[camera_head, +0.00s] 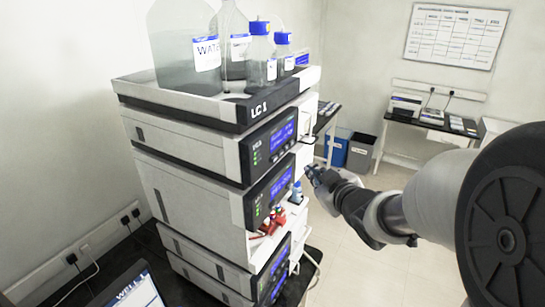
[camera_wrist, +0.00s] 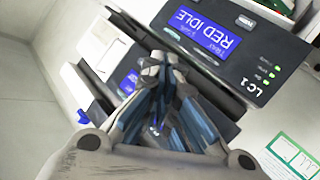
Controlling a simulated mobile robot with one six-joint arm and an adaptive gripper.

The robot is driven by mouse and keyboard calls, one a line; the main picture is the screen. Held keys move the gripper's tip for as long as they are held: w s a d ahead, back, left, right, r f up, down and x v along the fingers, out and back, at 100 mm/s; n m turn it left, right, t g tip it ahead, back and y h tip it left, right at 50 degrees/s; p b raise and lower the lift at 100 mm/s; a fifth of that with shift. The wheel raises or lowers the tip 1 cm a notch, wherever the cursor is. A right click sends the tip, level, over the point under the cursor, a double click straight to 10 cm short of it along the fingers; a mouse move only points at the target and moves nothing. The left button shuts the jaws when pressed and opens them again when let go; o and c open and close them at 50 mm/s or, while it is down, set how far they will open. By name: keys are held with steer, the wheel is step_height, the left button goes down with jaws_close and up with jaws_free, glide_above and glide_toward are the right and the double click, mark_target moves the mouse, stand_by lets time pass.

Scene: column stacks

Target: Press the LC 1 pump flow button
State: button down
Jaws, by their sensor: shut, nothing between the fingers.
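The LC 1 column stack (camera_head: 185,190) stands left of centre in the head view, made of several grey modules with dark front panels and blue screens. My gripper (camera_head: 313,172) is right of the stack's front. Its fingers (camera_wrist: 158,60) are shut and empty, below the panel's left part in the wrist view. I cannot tell which control is the pump flow button or whether the fingertips touch anything.
Glass bottles (camera_head: 185,45) and blue-capped bottles (camera_head: 260,55) stand on top of the stack. Small red fittings (camera_head: 272,221) sit in a recess in its front. A laptop (camera_head: 135,292) is at lower left. Bins (camera_head: 361,150) and a desk stand behind. Floor right of the stack is clear.

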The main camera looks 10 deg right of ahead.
mark_target(274, 159)
steer(key=w+a+b, duration=0.2)
steer(key=w+a, duration=0.2)
steer(key=a, duration=0.1)
steer(key=shift+a, duration=0.3)
steer(key=shift+b, duration=0.35)
stand_by(0.9)
steer(key=shift+w+a, duration=0.25)
steer(key=shift+a, duration=0.05)
steer(key=shift+w+a+b, duration=0.2)
steer(key=shift+a+b, duration=0.15)
steer(key=shift+b, duration=0.25)
stand_by(0.5)
stand_by(0.3)
steer(key=shift+s+d+p, duration=0.3)
steer(key=shift+s+d, duration=0.2)
steer(key=shift+d, duration=0.2)
